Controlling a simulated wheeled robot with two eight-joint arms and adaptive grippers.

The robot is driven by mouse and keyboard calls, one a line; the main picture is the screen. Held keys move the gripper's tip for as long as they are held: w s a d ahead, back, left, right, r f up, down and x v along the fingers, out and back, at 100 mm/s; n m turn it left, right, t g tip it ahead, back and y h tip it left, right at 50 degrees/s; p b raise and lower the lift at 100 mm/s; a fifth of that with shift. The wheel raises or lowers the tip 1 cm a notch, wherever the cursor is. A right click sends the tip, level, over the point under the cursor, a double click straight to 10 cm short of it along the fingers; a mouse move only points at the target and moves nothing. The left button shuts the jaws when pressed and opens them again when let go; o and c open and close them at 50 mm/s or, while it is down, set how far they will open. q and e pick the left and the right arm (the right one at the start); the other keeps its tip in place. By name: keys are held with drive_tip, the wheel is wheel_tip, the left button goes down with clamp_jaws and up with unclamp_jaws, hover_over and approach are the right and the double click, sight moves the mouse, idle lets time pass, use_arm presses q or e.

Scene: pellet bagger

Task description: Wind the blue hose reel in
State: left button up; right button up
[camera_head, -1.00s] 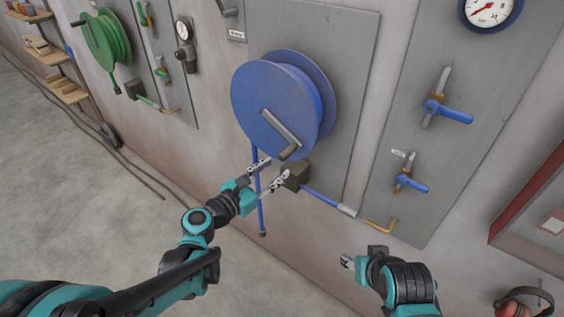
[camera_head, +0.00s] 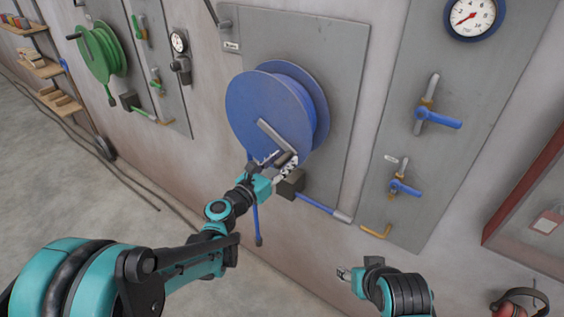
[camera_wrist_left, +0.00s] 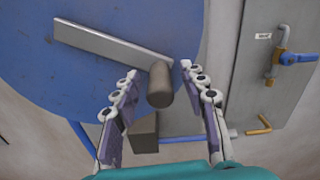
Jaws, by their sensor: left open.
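The blue hose reel (camera_head: 262,108) is mounted on a grey wall panel. Its grey crank arm (camera_head: 273,134) slopes down to the right to a dark handle (camera_head: 285,158). In the left wrist view the crank arm (camera_wrist_left: 110,40) runs to the handle (camera_wrist_left: 159,84), which sticks out toward the camera. My left gripper (camera_head: 275,162) is open, with its fingers (camera_wrist_left: 160,70) on either side of the handle; contact cannot be told. A blue hose end (camera_head: 257,225) hangs below the reel. My right gripper (camera_head: 357,268) is in front of the wall at lower right; its finger gap is unclear.
A dark box (camera_head: 290,184) with a blue pipe sits just below the handle. A green reel (camera_head: 100,52) hangs at the left. Blue-handled valves (camera_head: 436,117) and a gauge (camera_head: 473,17) are on the right panel. Red ear defenders (camera_head: 519,304) hang at lower right.

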use_arm(q)
clamp_jaws()
drive_tip(key=shift+f, duration=0.1)
